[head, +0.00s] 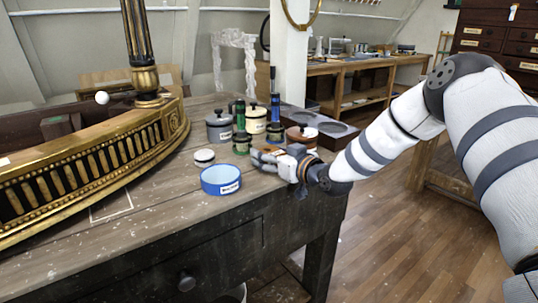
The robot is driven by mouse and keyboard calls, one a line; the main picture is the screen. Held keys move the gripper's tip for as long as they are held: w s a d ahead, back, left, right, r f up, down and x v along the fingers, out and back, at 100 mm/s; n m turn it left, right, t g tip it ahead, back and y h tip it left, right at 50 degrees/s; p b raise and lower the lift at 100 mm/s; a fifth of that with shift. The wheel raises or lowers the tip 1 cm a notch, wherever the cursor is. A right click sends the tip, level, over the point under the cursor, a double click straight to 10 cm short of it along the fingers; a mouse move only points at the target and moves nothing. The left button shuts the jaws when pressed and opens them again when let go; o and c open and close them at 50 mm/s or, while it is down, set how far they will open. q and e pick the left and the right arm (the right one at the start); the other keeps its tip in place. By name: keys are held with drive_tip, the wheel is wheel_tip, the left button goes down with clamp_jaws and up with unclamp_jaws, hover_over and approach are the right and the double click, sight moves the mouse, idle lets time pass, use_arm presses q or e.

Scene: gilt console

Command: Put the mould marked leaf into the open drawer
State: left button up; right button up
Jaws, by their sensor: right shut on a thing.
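My right gripper (264,158) is low over the right part of the worn wooden bench (150,206), close to several small jars. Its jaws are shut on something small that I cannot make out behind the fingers. I cannot read a leaf mark on anything, so I cannot tell which thing is the mould. A blue round tub (220,181) with a white label, too small to read, stands left of the gripper, apart from it. A drawer front (220,250) with a dark knob (187,282) is below the bench top and looks shut. My left gripper is out of view.
A gilt curved console piece (80,165) fills the bench's left. Near the gripper are a white-lidded tin (204,156), a grey pot (219,127), a cream pot (256,121), a green jar (241,143) and a brown-lidded pot (302,135). The front bench top is mostly clear.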

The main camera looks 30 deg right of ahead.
drive_tip(key=o, duration=0.8)
drive_tip(key=shift+f, duration=0.15)
drive_tip(key=shift+o, duration=0.6)
